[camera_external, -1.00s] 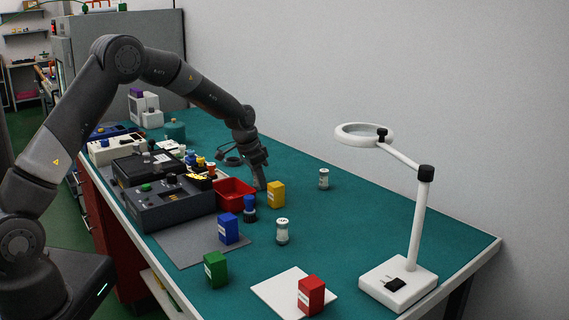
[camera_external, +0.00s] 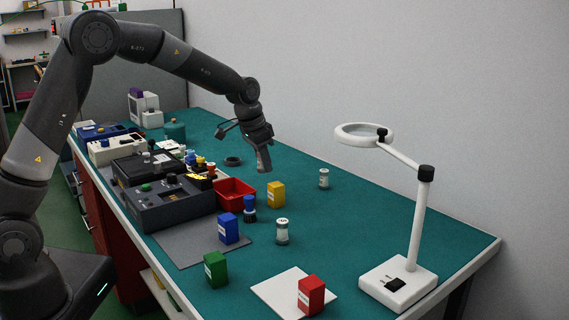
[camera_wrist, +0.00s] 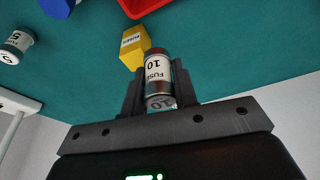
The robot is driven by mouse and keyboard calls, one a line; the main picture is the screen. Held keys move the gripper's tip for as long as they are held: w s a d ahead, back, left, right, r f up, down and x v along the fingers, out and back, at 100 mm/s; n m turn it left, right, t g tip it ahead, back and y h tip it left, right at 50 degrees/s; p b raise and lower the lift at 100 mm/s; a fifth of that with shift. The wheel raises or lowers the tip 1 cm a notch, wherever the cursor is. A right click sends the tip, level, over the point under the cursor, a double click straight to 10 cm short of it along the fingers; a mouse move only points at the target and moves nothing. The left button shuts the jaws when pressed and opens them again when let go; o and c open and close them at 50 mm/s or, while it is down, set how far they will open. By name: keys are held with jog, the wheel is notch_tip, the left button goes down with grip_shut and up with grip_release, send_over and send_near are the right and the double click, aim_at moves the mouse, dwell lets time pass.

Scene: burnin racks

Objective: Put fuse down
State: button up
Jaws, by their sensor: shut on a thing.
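My gripper (camera_external: 264,170) is shut on a fuse (camera_wrist: 157,72), a small cylinder with metal-coloured ends and a white label reading FUSE 10 in the wrist view. The gripper is raised above the green bench, behind the red tray and the yellow box in the external view. The held fuse cannot be made out in the external view. Another fuse (camera_external: 282,231) stands upright on the bench in front of the yellow box; it also shows in the wrist view (camera_wrist: 17,46). A third similar fuse (camera_external: 324,179) stands farther back, near the wall.
A red tray (camera_external: 236,194), yellow box (camera_external: 276,195) and blue box (camera_external: 228,229) stand on the green bench (camera_external: 365,235). Dark equipment (camera_external: 170,205) lies left. A red box (camera_external: 311,296), green box (camera_external: 215,269) and magnifier lamp (camera_external: 398,284) are nearer. The bench's middle right is clear.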

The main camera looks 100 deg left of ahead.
jog(key=w+d+r+m+h, duration=0.1)
jog(key=w+d+m, duration=0.25)
jog(key=d, duration=0.95)
jog(key=w+d+m, duration=0.2)
jog(key=w+d, duration=0.3)
jog(key=d, duration=0.8)
jog(key=w+d+r+m+h, duration=0.1)
jog(key=w+d+m, duration=0.25)
jog(key=d, duration=0.85)
jog(key=n, duration=0.1)
send_over(316, 263)
jog(key=s, duration=0.1)
jog(key=shift+t, duration=0.3)
notch_tip(316, 263, down, 7)
jog(key=shift+a+f, duration=0.15)
jog(key=shift+f, duration=1.85)
jog(key=shift+f, duration=0.1)
jog(key=o, duration=1)
